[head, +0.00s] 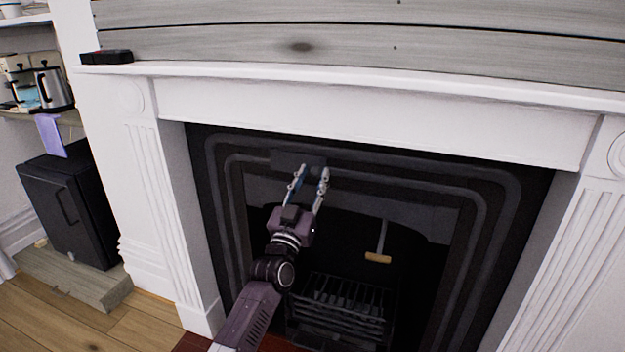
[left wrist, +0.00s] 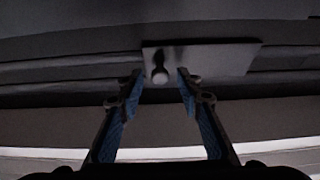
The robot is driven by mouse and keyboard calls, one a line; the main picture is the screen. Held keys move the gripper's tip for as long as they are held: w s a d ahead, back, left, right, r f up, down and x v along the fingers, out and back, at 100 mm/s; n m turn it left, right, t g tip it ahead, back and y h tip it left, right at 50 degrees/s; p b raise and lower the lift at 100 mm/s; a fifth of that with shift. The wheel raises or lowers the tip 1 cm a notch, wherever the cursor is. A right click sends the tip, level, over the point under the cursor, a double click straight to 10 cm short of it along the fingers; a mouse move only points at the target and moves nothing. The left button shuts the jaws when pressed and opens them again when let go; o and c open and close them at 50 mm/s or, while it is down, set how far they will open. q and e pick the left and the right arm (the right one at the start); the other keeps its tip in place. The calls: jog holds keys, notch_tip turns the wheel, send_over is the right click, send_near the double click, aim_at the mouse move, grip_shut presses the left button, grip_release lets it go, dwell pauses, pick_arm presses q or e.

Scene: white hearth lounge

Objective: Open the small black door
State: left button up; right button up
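A small dark rectangular plate, which looks like the small black door (head: 287,158), sits in the upper part of the black fireplace surround. In the left wrist view the same plate (left wrist: 215,58) carries a round knob (left wrist: 160,76). My left gripper (head: 310,172) is in front of the plate. Its two fingers (left wrist: 160,85) are apart, with the knob showing in the gap between their tips. I cannot tell whether they touch the knob. The plate looks flush with the surround, partly hidden by the fingers in the head view. My right gripper is not in view.
The fireplace holds a dark grate (head: 345,305) and a hanging tool with a tan end (head: 378,258). A white mantel (head: 370,115) frames it above. A black fridge-like cabinet (head: 88,215) stands at left, with a kettle (head: 52,88) on the shelf above.

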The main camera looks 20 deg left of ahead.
pick_arm(q)
grip_shut()
dwell(0.3)
jog(key=shift+s, duration=0.1)
